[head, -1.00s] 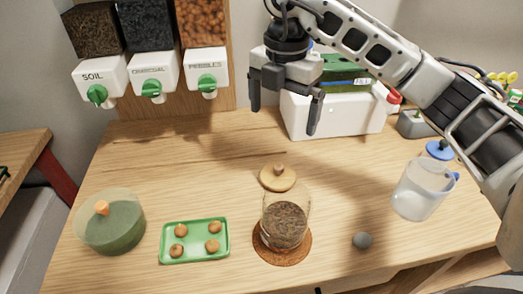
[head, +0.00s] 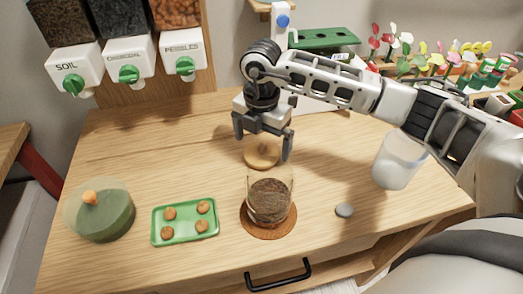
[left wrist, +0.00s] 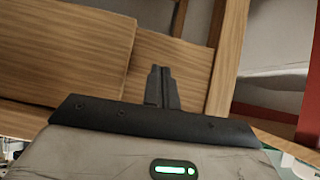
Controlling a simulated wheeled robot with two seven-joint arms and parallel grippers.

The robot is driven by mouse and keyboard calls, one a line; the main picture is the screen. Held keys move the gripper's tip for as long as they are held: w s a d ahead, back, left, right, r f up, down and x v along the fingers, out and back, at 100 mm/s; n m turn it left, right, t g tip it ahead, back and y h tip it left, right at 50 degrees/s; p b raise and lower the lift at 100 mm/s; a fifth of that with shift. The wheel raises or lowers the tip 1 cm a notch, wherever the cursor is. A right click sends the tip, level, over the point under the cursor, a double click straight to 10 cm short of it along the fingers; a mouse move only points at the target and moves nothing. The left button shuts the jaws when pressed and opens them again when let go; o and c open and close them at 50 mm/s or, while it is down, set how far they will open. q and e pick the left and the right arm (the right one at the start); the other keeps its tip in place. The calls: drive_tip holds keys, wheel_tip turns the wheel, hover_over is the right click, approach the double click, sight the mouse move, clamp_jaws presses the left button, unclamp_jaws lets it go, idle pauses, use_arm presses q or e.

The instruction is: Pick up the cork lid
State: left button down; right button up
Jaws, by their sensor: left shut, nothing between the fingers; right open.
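The cork lid (head: 261,155) is a round light-brown disc lying on the table behind the glass jar. My right gripper (head: 262,150) is open, pointing down above the lid with its fingers to either side; the fingers partly cover the lid in the head view, and I cannot tell the exact height between them. The glass jar (head: 270,200) holds dark soil and stands open on a round cork mat (head: 262,230). My left gripper (left wrist: 162,88) shows only in the left wrist view, shut and empty, with wooden furniture beyond it.
A green tray (head: 157,239) with several small brown balls and a green domed container (head: 103,218) stand left. Dispensers (head: 125,60) hang behind. The table's left rear is clear.

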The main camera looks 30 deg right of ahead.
drive_tip(key=shift+f, duration=0.95)
drive_tip(key=shift+c, duration=0.3)
drive_tip(key=c, duration=1)
drive_tip(key=shift+r, duration=0.1)
